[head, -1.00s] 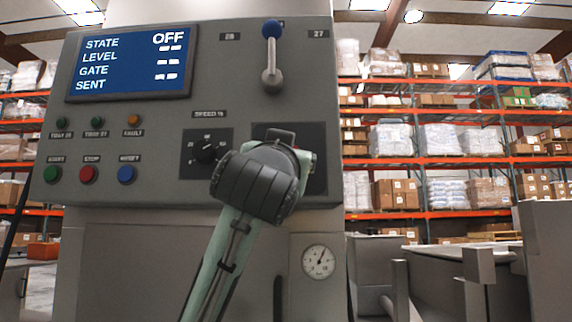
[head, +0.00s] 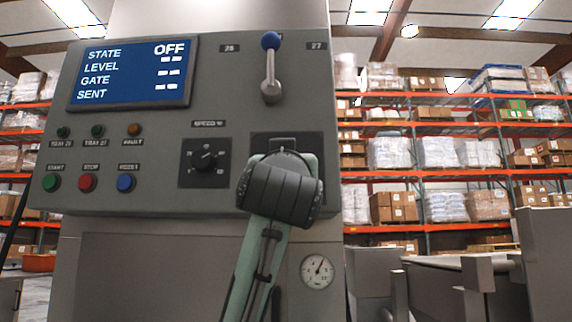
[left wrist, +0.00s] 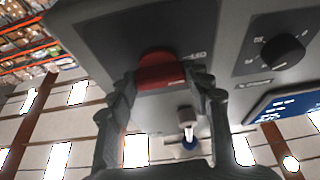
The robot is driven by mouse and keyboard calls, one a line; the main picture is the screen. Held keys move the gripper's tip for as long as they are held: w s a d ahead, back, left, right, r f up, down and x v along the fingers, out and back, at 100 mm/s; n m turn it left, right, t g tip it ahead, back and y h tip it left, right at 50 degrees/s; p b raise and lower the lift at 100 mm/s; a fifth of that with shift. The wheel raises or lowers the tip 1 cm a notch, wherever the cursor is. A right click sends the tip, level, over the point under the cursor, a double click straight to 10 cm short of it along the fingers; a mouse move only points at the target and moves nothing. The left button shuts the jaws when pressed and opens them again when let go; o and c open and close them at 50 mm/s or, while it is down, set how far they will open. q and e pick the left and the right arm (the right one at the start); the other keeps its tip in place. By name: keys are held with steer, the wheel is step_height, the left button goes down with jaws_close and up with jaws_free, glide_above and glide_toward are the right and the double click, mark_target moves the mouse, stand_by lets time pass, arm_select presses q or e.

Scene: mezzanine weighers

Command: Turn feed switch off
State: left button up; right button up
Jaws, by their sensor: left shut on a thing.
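The feed switch shows in the left wrist view as a red handle (left wrist: 161,70) on a dark plate. The same dark plate (head: 260,142) is on the right of the grey panel in the head view, where my wrist hides the handle. My left gripper (left wrist: 165,80) has a finger on each side of the red handle and is shut on it. In the head view, my left gripper (head: 280,188) covers the lower part of the plate. The display (head: 132,75) reads STATE OFF. My right gripper is not in view.
Left of the plate is a black speed knob (head: 205,160). A blue-tipped lever (head: 271,70) stands above. Green, red and blue buttons sit at the panel's lower left. A round gauge (head: 317,271) is below. Grey metal structures (head: 430,275) stand at the right.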

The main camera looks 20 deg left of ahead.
arm_select(q)
steer(key=o, duration=1.2)
steer(key=shift+c, duration=0.2)
steer(key=shift+s, duration=0.1)
steer(key=v, duration=1.2)
